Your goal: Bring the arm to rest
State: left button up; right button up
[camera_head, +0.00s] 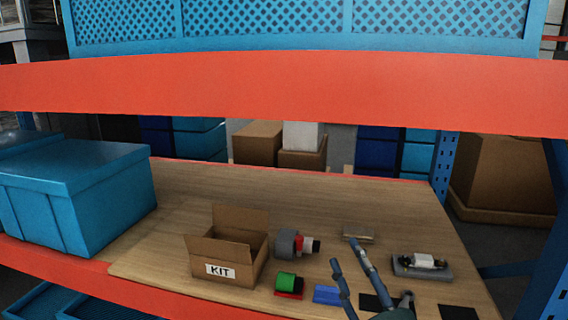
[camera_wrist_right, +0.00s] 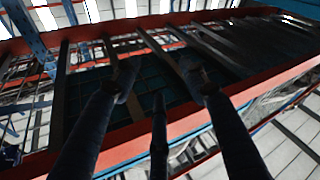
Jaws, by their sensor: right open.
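My right gripper (camera_head: 362,268) comes up from the bottom edge of the head view, in front of the right part of the wooden shelf board. Its dark blue-grey fingers are spread apart with nothing between them. In the right wrist view my right gripper (camera_wrist_right: 158,88) shows its dark fingers apart and empty, pointing toward the red and blue shelf frame and a dark slatted surface. My left gripper is in neither view.
The shelf board (camera_head: 330,200) holds an open KIT box (camera_head: 220,270), a grey cylindrical part (camera_head: 287,243), a green part (camera_head: 285,280), a grey block with a white part (camera_head: 422,265) and a blue bin (camera_head: 80,200). A red beam (camera_head: 280,92) crosses above. The board's back is clear.

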jog(key=s+d+f+m+g+h, duration=0.2)
jog(key=s+d+f+g, duration=0.1)
jog(key=f, duration=0.5)
jog(key=s+d+f+m+g+h, duration=0.2)
jog(key=s+f+g, duration=0.15)
jog(key=f, duration=0.35)
jog(key=s+d+f+m+g+h, duration=0.1)
jog(key=s+d+f+m+g, duration=0.15)
jog(key=f, duration=0.55)
jog(key=s+f+g, duration=0.4)
jog(key=s+f, duration=0.2)
jog(key=s, duration=0.4)
jog(key=s+f+g, duration=0.3)
jog(key=s+f, duration=0.2)
jog(key=s, duration=0.5)
notch_tip(320, 180, down, 28)
jog(key=s+g+b, duration=0.1)
jog(key=s+g, duration=0.1)
jog(key=s+d+f+g+b, duration=0.1)
jog(key=s+d+f, duration=0.1)
jog(key=s+f, duration=1.5)
jog(key=shift+d, duration=0.2)
